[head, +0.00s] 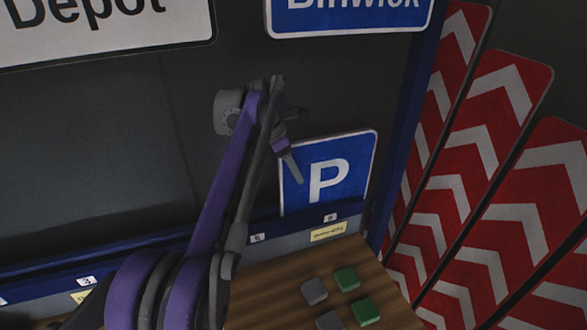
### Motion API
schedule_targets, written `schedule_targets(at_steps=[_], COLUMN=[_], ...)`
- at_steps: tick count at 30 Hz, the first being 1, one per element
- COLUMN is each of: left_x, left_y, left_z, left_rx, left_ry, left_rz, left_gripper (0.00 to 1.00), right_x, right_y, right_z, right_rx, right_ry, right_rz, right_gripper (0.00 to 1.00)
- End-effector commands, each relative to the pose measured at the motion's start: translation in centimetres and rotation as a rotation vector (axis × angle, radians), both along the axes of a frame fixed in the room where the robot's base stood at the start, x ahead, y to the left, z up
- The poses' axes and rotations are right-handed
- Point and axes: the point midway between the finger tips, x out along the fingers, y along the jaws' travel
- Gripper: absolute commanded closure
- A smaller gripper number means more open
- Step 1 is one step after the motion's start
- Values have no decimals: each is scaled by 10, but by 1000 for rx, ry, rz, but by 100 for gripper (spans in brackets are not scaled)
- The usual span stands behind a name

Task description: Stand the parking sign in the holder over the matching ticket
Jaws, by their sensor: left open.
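The parking sign (345,172), a blue square with a white P, stands slightly tilted in the picture at the right end of the blue holder rail (150,247). Its lower edge meets the rail above a yellow ticket (328,232); the ticket's writing is too small to read. My left gripper (299,146) is open at the sign's upper left corner, with one finger in front of the sign's left edge. I cannot tell whether it touches the sign. My right gripper is out of view.
A white Depot sign (100,32) and a blue Binwick sign (350,17) hang above on the dark panel. Red and white chevron boards (490,130) line the right side. Grey and green blocks (347,279) sit on the wooden surface (270,290) in front.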

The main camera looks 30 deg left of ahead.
Motion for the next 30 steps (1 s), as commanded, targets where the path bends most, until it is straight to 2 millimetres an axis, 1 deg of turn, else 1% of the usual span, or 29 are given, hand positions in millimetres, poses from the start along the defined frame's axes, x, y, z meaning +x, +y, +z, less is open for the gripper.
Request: schedule_targets(at_steps=[5,8,18,21,25,30], left_x=[-1,-3,-22,-26,-30,-31], left_y=[1,4,21,24,27,28], left_z=[2,11,74,88,98,100], left_rx=[1,0,1,0,0,0], left_ry=[1,1,-1,0,0,0], left_rz=[0,1,2,1,1,0], left_gripper=[45,45,45,45,45,45], right_x=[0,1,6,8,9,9], right_y=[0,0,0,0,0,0], right_z=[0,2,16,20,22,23], right_rx=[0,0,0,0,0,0], right_ry=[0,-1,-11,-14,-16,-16], right_rz=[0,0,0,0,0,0], right_gripper=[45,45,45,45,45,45])
